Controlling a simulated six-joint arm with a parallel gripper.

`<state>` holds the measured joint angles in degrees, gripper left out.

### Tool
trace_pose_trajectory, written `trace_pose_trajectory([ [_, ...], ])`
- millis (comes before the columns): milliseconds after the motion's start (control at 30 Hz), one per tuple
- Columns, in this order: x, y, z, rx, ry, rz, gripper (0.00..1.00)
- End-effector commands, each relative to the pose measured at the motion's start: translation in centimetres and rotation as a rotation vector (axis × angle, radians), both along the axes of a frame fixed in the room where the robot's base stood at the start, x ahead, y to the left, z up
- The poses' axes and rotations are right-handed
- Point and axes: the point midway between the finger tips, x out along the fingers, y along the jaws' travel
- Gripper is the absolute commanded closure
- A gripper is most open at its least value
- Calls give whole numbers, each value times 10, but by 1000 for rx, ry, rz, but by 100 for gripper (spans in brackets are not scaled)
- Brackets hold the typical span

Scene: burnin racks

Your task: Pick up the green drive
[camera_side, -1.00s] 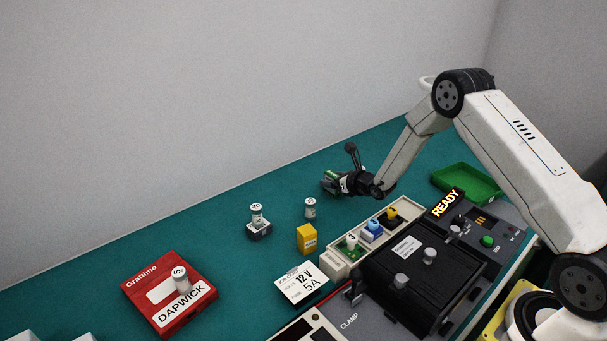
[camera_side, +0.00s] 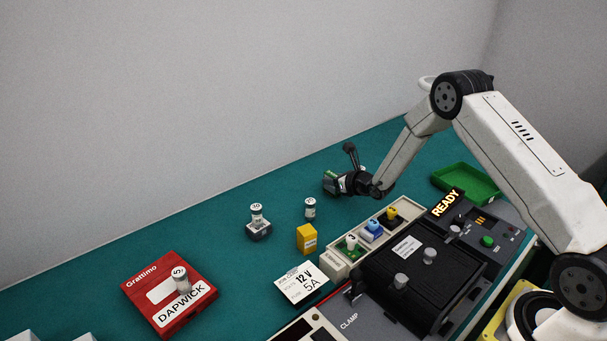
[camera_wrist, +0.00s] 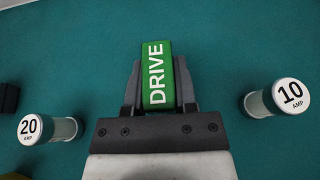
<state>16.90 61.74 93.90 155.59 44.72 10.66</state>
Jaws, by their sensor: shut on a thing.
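The green drive (camera_wrist: 157,72) shows in the wrist view with white "DRIVE" lettering on its face. It sits between the two dark fingers of my gripper (camera_wrist: 158,88), which is shut on it. In the side view my gripper (camera_side: 342,184) is low over the far part of the teal bench, and the green drive (camera_side: 330,178) shows as a small green patch at its tip. The fingers partly cover the drive there. I cannot tell whether the drive touches the bench.
The side view shows a yellow block (camera_side: 306,239), a red Grattimo box (camera_side: 155,275), a green tray (camera_side: 468,182) and a black clamp fixture (camera_side: 410,285).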

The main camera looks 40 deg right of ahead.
Motion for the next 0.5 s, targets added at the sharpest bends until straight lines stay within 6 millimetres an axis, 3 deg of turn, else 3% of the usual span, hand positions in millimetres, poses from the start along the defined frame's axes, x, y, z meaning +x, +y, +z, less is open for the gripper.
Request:
trace_pose_trajectory([
  [500,1,0,11,-1,-2,0,100],
])
